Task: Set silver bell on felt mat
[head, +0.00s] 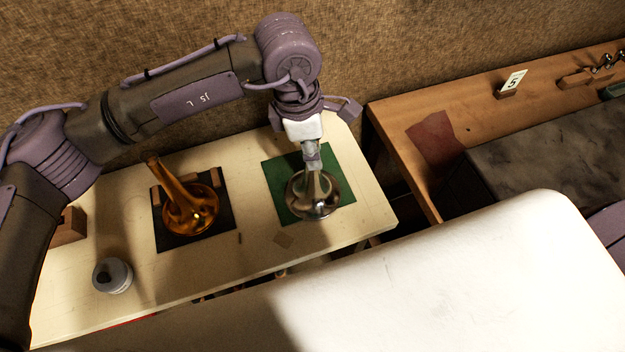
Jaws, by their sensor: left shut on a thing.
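The silver bell (313,200) is over the green felt mat (347,168) on the cream table, its flared end down and its narrow neck up. My left gripper (313,160) is above it, shut on the bell's neck. The bell's rim appears to be at the mat's surface, but I cannot tell whether it touches. The gripper and the bell hide the middle of the mat. My right gripper is not in view.
A brass horn bell (189,205) rests on a black mat (174,239) left of the green mat. A small grey jar (113,275) stands at the front left. A wooden bench (400,122) with a numbered card (514,81) and a reddish cloth (434,139) is at right.

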